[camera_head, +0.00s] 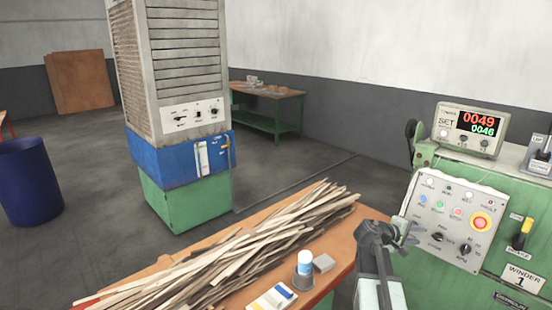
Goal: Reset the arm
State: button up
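My arm rises from the bottom edge, right of centre, in the head view. My gripper (404,232) is at its upper end, pointing right, in front of the left edge of the winder's control panel (447,219). The gripper is small and seen from behind, so whether its fingers are open or shut does not show. I see no object held in it. I cannot tell whether it touches the panel.
The green winder (420,270) is at right. Open floor (300,165) lies behind the table.

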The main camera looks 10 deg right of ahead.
jog(key=w+a+f+t+y+p, duration=0.1)
jog(key=w+a+f+y, duration=0.1)
jog(key=a, duration=0.9)
jog(key=w+a+f+t+y+p, duration=0.1)
jog(key=w+a+f+y, duration=0.1)
jog(key=a, duration=0.8)
jog(key=s+a+f+m+g+y, duration=0.2)
jog(key=s+a+f+y, duration=0.2)
jog(key=a, duration=0.8)
jog(key=s+a+f+m+g+y+p, duration=0.1)
jog(key=s+a+f+y, duration=0.3)
jog(key=s+a, duration=0.4)
jog(key=a+g+y, duration=0.1)
jog(key=a, duration=0.2)
jog(key=shift+a+m+g+y, duration=0.3)
jog(key=shift+a+m, duration=0.1)
